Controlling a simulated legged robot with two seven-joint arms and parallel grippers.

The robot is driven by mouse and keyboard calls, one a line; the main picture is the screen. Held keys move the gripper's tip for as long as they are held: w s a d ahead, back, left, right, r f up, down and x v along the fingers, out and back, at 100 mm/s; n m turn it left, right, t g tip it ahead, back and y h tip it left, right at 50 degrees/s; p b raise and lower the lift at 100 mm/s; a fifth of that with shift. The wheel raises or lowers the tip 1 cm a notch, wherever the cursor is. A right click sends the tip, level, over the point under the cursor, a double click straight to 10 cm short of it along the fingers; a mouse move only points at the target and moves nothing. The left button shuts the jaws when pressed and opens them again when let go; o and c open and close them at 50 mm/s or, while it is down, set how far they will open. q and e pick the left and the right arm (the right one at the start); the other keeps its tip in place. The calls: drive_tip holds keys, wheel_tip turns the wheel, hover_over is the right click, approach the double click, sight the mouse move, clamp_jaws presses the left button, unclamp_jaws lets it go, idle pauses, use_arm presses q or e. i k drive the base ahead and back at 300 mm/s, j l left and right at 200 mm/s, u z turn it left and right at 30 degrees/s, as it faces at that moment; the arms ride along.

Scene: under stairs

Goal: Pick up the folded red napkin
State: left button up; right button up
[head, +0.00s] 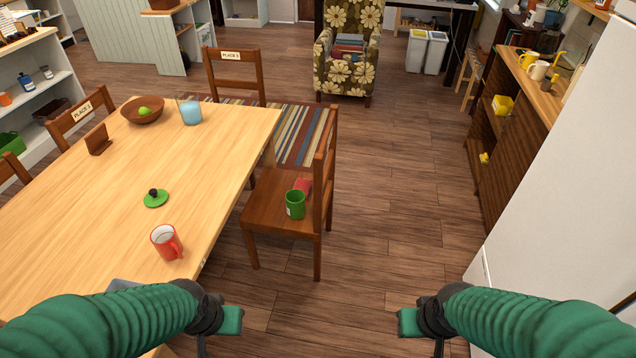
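A small flat red thing (303,185), which looks like the folded red napkin, lies on the seat of the wooden chair (270,215) at the table's right side. It is just behind a green mug (295,204) and is partly hidden by the mug and the chair back. My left gripper (232,320) is at the bottom, right of the table's near edge. My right gripper (408,322) is at the bottom right of centre, over the floor. Both are well short of the chair and hold nothing that I can see. Their finger gaps cannot be made out.
The wooden table (100,220) fills the left, with a red mug (166,242), green lid (156,198), bowl (143,110) and blue glass (190,112). A white cabinet (560,190) stands close at right. The floor (390,210) between is clear. A patterned armchair (346,50) is farther back.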

sight(304, 184)
drive_tip(key=i+l+z, duration=0.15)
drive_tip(key=i+z, duration=0.2)
drive_tip(key=i, duration=0.2)
drive_tip(key=i+z, duration=0.4)
drive_tip(key=i, duration=0.15)
drive_tip(key=i+u, duration=0.35)
drive_tip(key=i+l+u, duration=0.1)
drive_tip(key=u, duration=0.25)
drive_tip(key=i+l+u, duration=0.2)
drive_tip(key=i+u, duration=0.15)
drive_tip(key=i+l+u, duration=0.1)
drive_tip(key=u, duration=0.35)
drive_tip(key=i+l+u, duration=0.15)
drive_tip(key=u, duration=0.25)
drive_tip(key=i+l+u, duration=0.25)
drive_tip(key=u, duration=0.2)
drive_tip(key=i+l+u, duration=0.15)
drive_tip(key=u, duration=0.3)
drive_tip(key=l+u, duration=0.4)
drive_tip(key=j, duration=0.3)
